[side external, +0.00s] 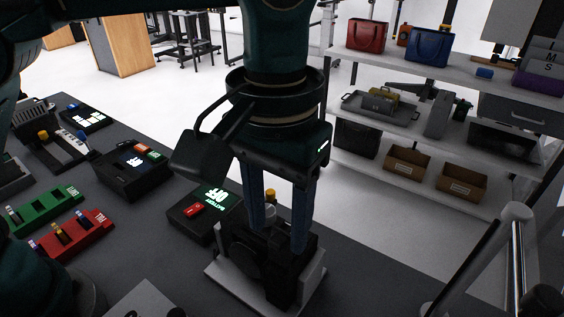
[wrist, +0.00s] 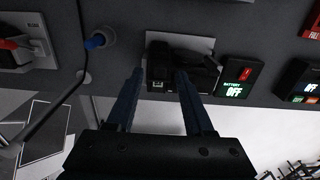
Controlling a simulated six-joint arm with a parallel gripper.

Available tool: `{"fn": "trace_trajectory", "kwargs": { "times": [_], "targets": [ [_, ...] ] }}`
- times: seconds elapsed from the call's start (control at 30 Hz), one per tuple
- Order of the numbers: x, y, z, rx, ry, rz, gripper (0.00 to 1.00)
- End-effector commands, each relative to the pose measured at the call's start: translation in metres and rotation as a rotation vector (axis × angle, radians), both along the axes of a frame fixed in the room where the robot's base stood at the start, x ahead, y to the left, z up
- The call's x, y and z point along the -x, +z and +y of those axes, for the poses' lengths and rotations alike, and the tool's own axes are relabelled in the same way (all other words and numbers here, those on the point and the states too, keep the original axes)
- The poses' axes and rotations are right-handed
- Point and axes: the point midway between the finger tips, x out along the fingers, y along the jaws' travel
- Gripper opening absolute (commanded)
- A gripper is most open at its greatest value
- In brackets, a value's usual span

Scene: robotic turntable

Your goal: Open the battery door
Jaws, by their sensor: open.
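A black device (side external: 262,283) stands on a light grey base plate (side external: 309,289) at the front edge of the table. It also shows in the wrist view (wrist: 164,58), with a port on its near face. The battery door cannot be made out as a separate part, so I cannot tell its state. In the wrist view the fingertips (wrist: 159,72) lie at either side of part of the device. Contact cannot be told.
A black box (side external: 187,222) with a red switch and a lit "BATTERY OFF" display (side external: 214,199) stands just left of the device. Green (side external: 46,211) and red (side external: 74,238) racks and other control boxes are farther left. Shelves (side external: 420,140) stand behind. A metal rail (side external: 512,250) is at right.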

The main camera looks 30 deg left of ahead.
Motion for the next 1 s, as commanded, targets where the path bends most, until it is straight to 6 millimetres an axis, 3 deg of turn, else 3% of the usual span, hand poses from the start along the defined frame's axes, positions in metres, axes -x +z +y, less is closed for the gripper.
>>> {"fn": "trace_trajectory", "kwargs": {
  "times": [0.2,0.5,0.53,0.63,0.67,1.0],
  "targets": [
    [0.0006,-0.0115,0.0004,0.000,0.000,0.000,0.53],
    [0.0004,-0.0130,0.0003,0.000,0.000,-0.001,0.53],
    [0.0004,-0.0129,0.0003,0.000,0.000,-0.001,0.45],
    [0.0004,-0.0129,0.0003,0.000,0.000,-0.001,0.07],
    [0.0004,-0.0129,0.0003,0.000,0.000,-0.001,0.00],
    [0.0055,-0.0128,0.0001,-0.003,-0.002,-0.056,0.00]
  ]
}}
